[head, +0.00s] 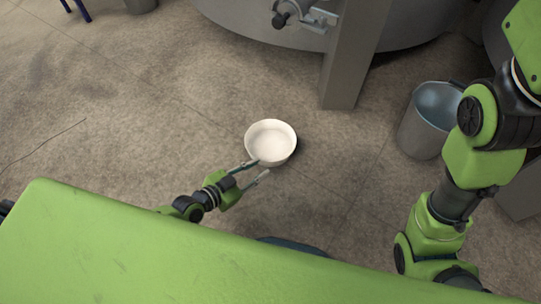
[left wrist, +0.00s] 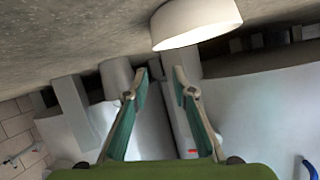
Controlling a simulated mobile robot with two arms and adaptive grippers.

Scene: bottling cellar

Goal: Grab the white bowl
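The white bowl (head: 270,143) sits upright on the stone floor in the middle of the head view. It looks empty. My left gripper (head: 256,171) is at the bowl's near side, just below it in the head view, with its two fingers apart. In the left wrist view the bowl (left wrist: 195,22) is at the top, beyond the fingertips. The left gripper (left wrist: 163,78) shows open there with nothing between its fingers. I cannot tell whether one fingertip touches the bowl's rim. My right arm is at the right of the head view, and its gripper is out of sight.
A metal bucket (head: 425,120) stands on the floor at the right, near my right arm. A large steel tank (head: 260,22) on a thick leg (head: 354,55) stands behind the bowl. The floor left of the bowl is clear.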

